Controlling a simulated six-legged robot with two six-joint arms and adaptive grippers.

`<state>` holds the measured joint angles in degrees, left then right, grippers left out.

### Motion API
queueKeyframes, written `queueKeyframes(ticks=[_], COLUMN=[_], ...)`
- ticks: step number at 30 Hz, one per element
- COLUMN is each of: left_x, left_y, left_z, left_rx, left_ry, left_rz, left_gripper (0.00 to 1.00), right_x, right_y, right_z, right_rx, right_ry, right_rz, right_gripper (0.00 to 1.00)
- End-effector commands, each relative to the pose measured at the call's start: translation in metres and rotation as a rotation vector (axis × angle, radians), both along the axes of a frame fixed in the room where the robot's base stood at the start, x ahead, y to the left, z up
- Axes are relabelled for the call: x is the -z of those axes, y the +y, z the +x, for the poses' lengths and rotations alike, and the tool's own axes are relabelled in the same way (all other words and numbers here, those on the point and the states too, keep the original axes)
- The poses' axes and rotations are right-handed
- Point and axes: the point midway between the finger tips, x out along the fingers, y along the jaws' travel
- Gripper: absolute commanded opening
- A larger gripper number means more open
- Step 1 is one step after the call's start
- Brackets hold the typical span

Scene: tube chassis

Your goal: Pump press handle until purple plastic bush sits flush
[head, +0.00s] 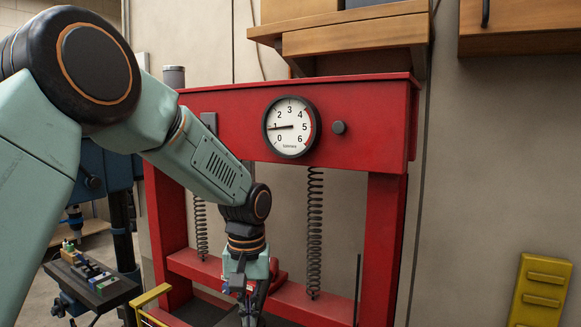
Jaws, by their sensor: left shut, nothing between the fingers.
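The red press (388,230) stands in front of me, with a round dial gauge (290,127) on its top beam. The gauge needle points left, close to the 1. My left arm reaches down across the press, and my left gripper (250,308) points downward low in front of its lower crossbeam. The fingers are shut with nothing between them, and the tips run to the bottom edge of the picture. I cannot make out the press handle or the purple bush; my arm covers the middle of the press. My right gripper is out of view.
Two long springs hang in the press frame, the right one (314,230) in clear view. A blue machine (88,170) and a dark tray of small parts (100,285) stand at left. A yellow bar (152,294) is near the press's left foot. A yellow piece (541,290) is at lower right.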

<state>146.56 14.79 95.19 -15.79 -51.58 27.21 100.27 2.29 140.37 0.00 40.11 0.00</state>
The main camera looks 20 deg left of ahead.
Motion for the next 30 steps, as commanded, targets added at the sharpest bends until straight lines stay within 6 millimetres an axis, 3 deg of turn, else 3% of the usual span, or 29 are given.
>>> queueKeyframes(ticks=[30], left_x=[0.054], left_y=[0.0], left_z=[0.0], left_rx=[0.0], left_ry=[0.002], left_rz=[-0.001], left_gripper=[0.0], right_x=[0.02], right_y=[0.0], right_z=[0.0], right_rx=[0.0], right_ry=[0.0], right_rz=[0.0], right_gripper=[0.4])
